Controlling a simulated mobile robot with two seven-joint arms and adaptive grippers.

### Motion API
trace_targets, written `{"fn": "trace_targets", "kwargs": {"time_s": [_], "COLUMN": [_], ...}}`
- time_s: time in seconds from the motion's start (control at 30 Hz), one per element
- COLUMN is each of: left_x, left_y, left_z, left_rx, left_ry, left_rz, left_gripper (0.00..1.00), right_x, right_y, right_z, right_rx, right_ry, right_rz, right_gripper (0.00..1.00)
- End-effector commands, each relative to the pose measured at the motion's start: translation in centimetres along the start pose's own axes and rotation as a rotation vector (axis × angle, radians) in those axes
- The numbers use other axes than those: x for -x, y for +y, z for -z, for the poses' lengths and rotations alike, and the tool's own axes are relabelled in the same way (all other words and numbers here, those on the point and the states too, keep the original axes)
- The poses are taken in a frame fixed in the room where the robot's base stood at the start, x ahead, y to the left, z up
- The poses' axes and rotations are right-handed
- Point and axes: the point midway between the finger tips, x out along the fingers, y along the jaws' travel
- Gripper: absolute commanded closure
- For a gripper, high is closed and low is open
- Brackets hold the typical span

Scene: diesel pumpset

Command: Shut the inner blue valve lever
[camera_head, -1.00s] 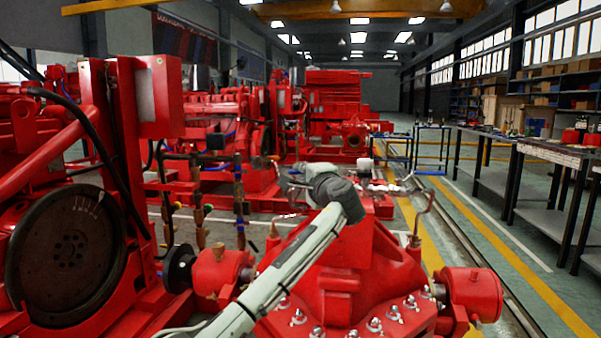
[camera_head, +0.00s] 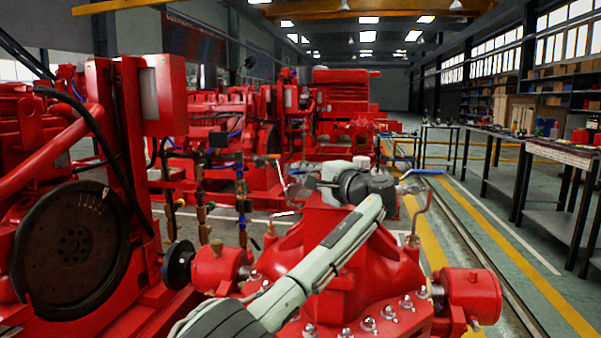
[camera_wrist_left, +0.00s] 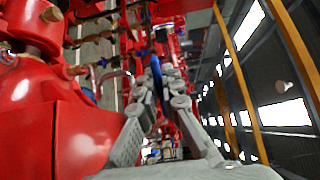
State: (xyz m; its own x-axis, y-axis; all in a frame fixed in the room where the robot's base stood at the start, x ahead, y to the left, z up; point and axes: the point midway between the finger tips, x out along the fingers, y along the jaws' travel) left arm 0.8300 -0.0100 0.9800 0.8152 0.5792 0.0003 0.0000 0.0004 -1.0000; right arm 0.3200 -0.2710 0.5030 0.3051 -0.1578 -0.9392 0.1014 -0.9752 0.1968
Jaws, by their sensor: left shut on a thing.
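The blue valve lever (camera_wrist_left: 156,72) shows in the left wrist view as a narrow blue strip between my fingertips. My left gripper (camera_wrist_left: 157,88) is shut on it, with one grey finger on each side. In the head view my left gripper (camera_head: 309,183) points left above the red pump, near the left bent metal pipe. The wrist and fingers hide most of the lever there. A second blue lever (camera_head: 423,172) sits on the right bent pipe, to the right of my wrist and apart from it. My right gripper is not in view.
The red pump casing (camera_head: 385,264) with bolts lies under my left arm. A red engine with a dark flywheel (camera_head: 70,245) stands at the left. Slim upright pipes with valves (camera_head: 241,205) stand left of the gripper. Workbenches (camera_head: 550,150) line the right side beyond open floor.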

Motion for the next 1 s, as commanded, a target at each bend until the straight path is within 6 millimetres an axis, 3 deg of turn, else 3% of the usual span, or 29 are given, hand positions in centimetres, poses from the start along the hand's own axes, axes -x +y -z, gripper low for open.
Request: {"fn": "trace_targets", "kwargs": {"time_s": [0.47, 0.5, 0.63, 1.0], "left_x": [0.05, 0.05, 0.04, 0.49], "left_y": [0.14, 0.15, 0.11, 0.07], "left_z": [-0.05, -0.05, -0.04, 0.02], "left_rx": [0.000, 0.000, 0.000, 0.000], "left_ry": [-0.012, -0.012, -0.012, -0.010], "left_rz": [-0.002, -0.002, -0.002, -0.001], "left_gripper": [1.00, 0.90, 0.73, 0.72], "right_x": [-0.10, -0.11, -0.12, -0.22], "right_y": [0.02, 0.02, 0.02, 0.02], "right_z": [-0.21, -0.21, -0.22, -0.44], "right_rx": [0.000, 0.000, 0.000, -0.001], "right_ry": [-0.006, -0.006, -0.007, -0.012], "right_rz": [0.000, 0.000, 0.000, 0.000], "right_gripper": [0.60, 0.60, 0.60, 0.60]}}
